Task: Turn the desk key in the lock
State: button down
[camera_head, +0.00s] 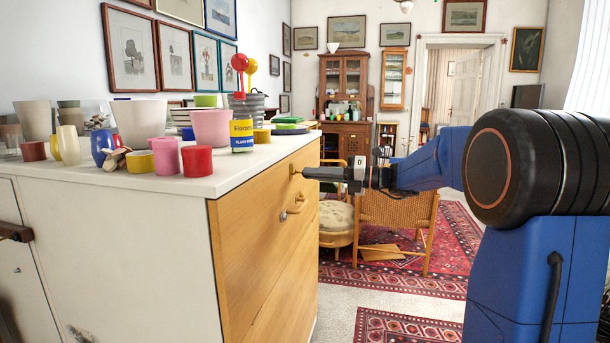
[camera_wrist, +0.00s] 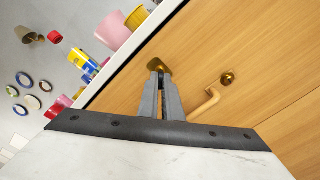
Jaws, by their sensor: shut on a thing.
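The desk (camera_head: 248,235) has a light wooden drawer front and a white top. My gripper (camera_head: 308,173) reaches in from the right, level with the upper part of that front. Its fingers are shut on the brass key (camera_wrist: 157,65), which shows at the fingertips in the wrist view. The key is against the wooden front, where a small brass spot (camera_head: 294,171) shows in the head view. The lock behind the key is hidden, so how deep it sits or how far it is turned cannot be told.
Below the key are a second brass fitting (camera_wrist: 227,78) and a curved wooden handle (camera_wrist: 205,103). Cups, pots and a blue-yellow can (camera_head: 242,135) crowd the desk top near its edge. A woven chair (camera_head: 398,220) stands behind my gripper.

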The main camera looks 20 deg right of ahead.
jog(key=shift+m, duration=1.7)
jog(key=shift+m, duration=1.7)
jog(key=shift+m, duration=0.4)
jog(key=c, duration=1.9)
grip_release()
jog(key=shift+o, duration=0.2)
